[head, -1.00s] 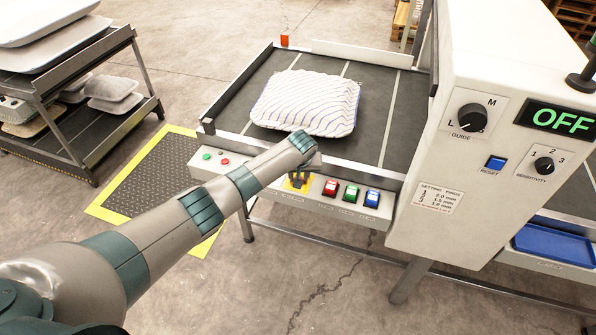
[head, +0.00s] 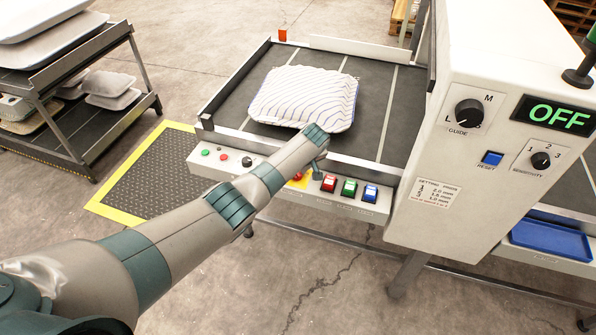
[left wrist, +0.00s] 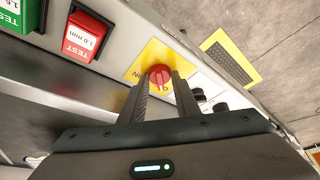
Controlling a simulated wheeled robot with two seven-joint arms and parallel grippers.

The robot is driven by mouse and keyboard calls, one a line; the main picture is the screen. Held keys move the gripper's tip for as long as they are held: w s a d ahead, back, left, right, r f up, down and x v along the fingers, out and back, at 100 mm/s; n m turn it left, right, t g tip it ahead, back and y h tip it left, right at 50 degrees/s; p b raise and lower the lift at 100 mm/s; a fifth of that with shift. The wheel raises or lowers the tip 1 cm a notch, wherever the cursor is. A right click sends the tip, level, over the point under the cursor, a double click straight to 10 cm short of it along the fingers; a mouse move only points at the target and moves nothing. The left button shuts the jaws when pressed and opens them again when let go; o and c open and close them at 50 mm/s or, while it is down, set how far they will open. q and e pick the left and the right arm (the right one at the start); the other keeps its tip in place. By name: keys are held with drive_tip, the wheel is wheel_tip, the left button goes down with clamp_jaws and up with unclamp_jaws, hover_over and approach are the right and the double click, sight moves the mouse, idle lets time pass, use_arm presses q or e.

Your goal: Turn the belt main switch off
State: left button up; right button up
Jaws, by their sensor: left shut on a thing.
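The belt main switch is a red rotary knob (left wrist: 160,74) on a yellow plate (left wrist: 168,56), seen in the left wrist view. In the head view the yellow plate (head: 300,182) shows on the front rail of the belt, partly hidden by my arm. My left gripper (left wrist: 158,88) is shut on the red knob, one dark finger on each side of it. In the head view my left gripper (head: 306,174) is mostly hidden behind my wrist. The knob's exact pointing direction is hard to read. My right gripper is not in view.
Red, green and blue TEST switches (head: 349,188) sit just right of the knob. A striped pillow (head: 304,98) lies on the dark belt (head: 376,92). The white cabinet (head: 440,160) at right has a display (head: 556,115) reading OFF. A rack (head: 70,115) stands at left.

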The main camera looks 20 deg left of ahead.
use_arm(q)
drive_tip(key=o, duration=1)
drive_tip(key=shift+r, duration=0.1)
drive_tip(key=shift+s+d+r, duration=0.2)
drive_tip(key=shift+r, duration=0.45)
drive_tip(key=b+v, duration=0.1)
drive_tip(key=v, duration=1.4)
drive_tip(key=shift+r, duration=0.4)
